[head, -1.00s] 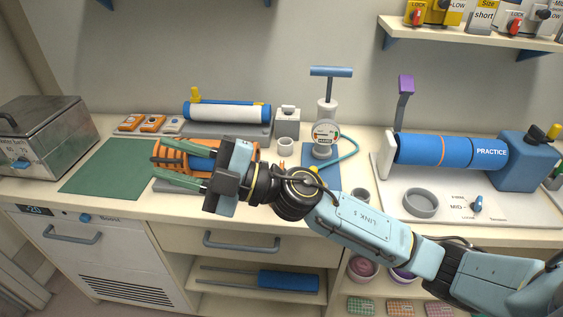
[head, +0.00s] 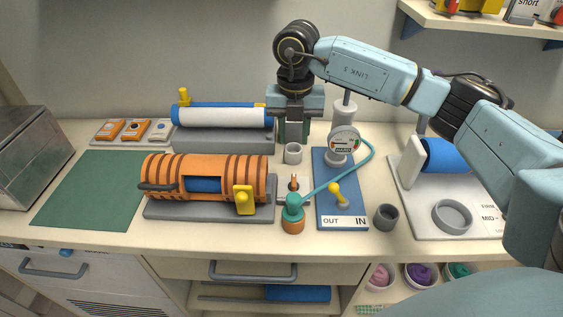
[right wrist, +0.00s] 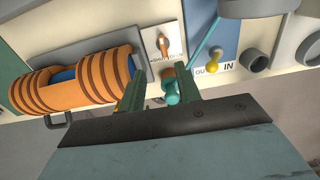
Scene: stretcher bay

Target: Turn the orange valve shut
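The orange valve is a small orange handle (head: 293,183) on a pale mount, between the orange-ribbed cylinder and the blue pump board. In the right wrist view its handle (right wrist: 164,46) stands upright in the picture on a white labelled plate. My right gripper (head: 295,138) points down behind a small grey cup, farther back than the valve. Its green fingers are apart with nothing held. In the right wrist view the fingers (right wrist: 160,88) frame a teal hose fitting (right wrist: 172,90) lying beyond them, below the valve in the picture. My left gripper is not in view.
The orange-ribbed cylinder (head: 205,172) stands left of the valve. The teal-topped fitting (head: 292,208) stands just in front, with a teal hose to the gauge (head: 345,138). A grey cup (head: 293,153) is behind. The green mat (head: 88,190) is bare.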

